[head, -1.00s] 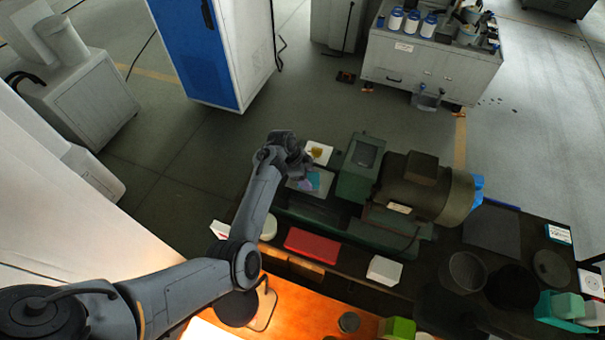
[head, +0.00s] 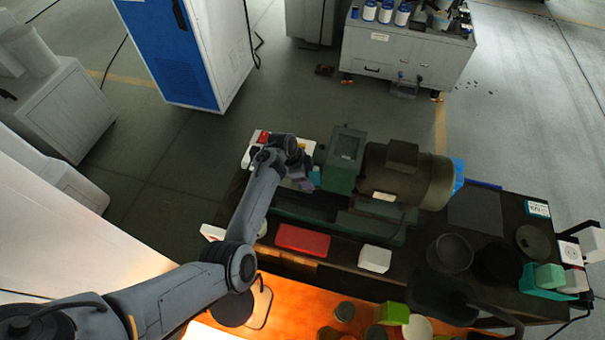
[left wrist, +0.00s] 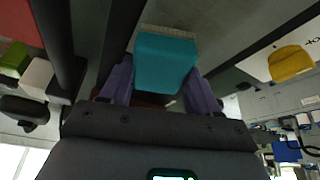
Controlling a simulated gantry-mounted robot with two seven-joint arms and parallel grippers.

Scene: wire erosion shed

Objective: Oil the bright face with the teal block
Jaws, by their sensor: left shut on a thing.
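My left gripper (head: 304,182) is shut on the teal block (left wrist: 166,62), which sits between its two purple fingers in the left wrist view. In the head view only a small part of the block (head: 314,176) shows beside the gripper, close to the left side of the green machine housing (head: 345,158). A pale ridged edge shows just behind the block in the left wrist view; I cannot tell whether the block touches it. The bright face is mostly hidden by my gripper in the head view. My right gripper is not in view.
A white panel (head: 252,152) with a red mark lies behind my gripper; a yellow piece (left wrist: 290,63) shows on a white surface in the left wrist view. A dark motor (head: 410,180) stands right of the green housing. A red box (head: 303,240) and white box (head: 375,258) lie in front.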

